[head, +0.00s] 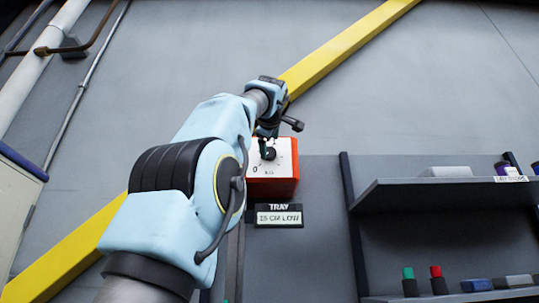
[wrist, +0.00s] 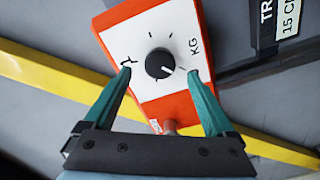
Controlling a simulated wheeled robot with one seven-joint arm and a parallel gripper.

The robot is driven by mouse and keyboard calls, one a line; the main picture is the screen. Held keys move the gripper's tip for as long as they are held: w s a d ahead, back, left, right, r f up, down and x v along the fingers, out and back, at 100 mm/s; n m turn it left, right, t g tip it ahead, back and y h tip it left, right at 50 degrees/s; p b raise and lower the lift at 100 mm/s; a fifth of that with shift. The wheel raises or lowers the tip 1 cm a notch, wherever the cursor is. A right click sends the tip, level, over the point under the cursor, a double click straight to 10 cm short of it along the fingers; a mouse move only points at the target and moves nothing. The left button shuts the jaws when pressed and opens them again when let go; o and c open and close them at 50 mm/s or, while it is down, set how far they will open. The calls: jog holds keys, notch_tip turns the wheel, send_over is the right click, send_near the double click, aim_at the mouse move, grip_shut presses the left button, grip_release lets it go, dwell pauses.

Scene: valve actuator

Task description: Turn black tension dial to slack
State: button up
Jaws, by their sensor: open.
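The black tension dial (wrist: 159,63) is a round knob on the white face of an orange-red box (wrist: 112,32). In the wrist view a light pointer line on it runs toward the lower right, near the KG marking. In the head view the dial (head: 269,154) shows on the wall-mounted box (head: 284,187), partly behind my gripper (head: 266,131). My gripper (wrist: 160,72) is open, with one teal finger to each side of the dial in the wrist view. Gaps show between the fingertips and the dial. I cannot tell how far in front of the face they are.
A TRAY label (head: 279,215) hangs below the box. Dark shelves (head: 440,192) with small items stand to the right. A yellow diagonal beam (head: 345,42) crosses the grey wall behind the box. Pipes (head: 30,75) run at the upper left.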

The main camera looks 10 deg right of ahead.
jog(key=s+a+b, duration=0.1)
jog(key=s, duration=0.5)
jog(key=shift+b, duration=0.35)
jog(key=shift+s+a+f, duration=0.1)
jog(key=shift+s+a, duration=0.05)
